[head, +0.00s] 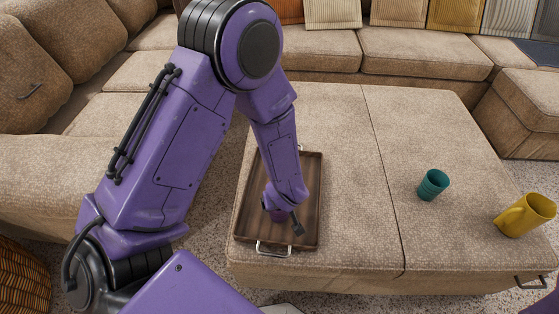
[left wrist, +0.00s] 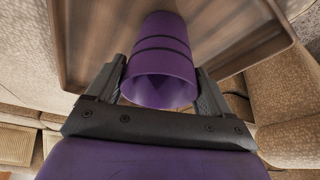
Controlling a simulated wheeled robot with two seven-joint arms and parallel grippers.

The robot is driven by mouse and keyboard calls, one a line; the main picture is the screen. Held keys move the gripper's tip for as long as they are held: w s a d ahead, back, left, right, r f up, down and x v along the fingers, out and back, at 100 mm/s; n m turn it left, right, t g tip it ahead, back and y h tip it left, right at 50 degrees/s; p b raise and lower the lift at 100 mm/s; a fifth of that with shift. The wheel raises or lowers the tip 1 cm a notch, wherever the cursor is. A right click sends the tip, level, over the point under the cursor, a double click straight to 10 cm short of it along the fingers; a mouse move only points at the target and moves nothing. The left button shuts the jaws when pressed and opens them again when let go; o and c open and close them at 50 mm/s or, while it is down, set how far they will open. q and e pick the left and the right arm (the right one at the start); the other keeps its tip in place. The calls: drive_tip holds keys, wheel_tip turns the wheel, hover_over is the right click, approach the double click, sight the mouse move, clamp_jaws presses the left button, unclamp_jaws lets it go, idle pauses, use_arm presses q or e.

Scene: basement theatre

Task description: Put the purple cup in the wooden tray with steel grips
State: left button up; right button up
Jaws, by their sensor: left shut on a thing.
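The purple cup (left wrist: 160,55) has dark bands and is held between the two fingers of my left gripper (left wrist: 160,86), which is shut on it. In the head view the cup (head: 278,215) is mostly hidden behind my left gripper (head: 284,222). The brown wooden tray with steel grips (head: 311,178) lies on the left part of the ottoman. The cup is over the tray's floor, inside its rim, also in the left wrist view (left wrist: 90,35). I cannot tell whether its base touches the tray. My right gripper is not in view.
A teal cup (head: 433,185) and a yellow mug (head: 526,215) stand on the right part of the beige ottoman (head: 350,220). Sofa seats (head: 415,50) with cushions surround it at the back and left. The ottoman between tray and teal cup is clear.

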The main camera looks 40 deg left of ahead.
use_arm(q)
drive_tip(key=shift+r, duration=0.15)
drive_tip(key=o, duration=0.9)
drive_tip(key=shift+f, duration=0.2)
drive_tip(key=shift+r, duration=0.45)
drive_tip(key=p+v, duration=0.6)
drive_tip(key=v, duration=0.5)
drive_tip(key=shift+s+d+r+p, duration=0.15)
drive_tip(key=shift+r+p, duration=0.05)
drive_tip(key=shift+p, duration=0.15)
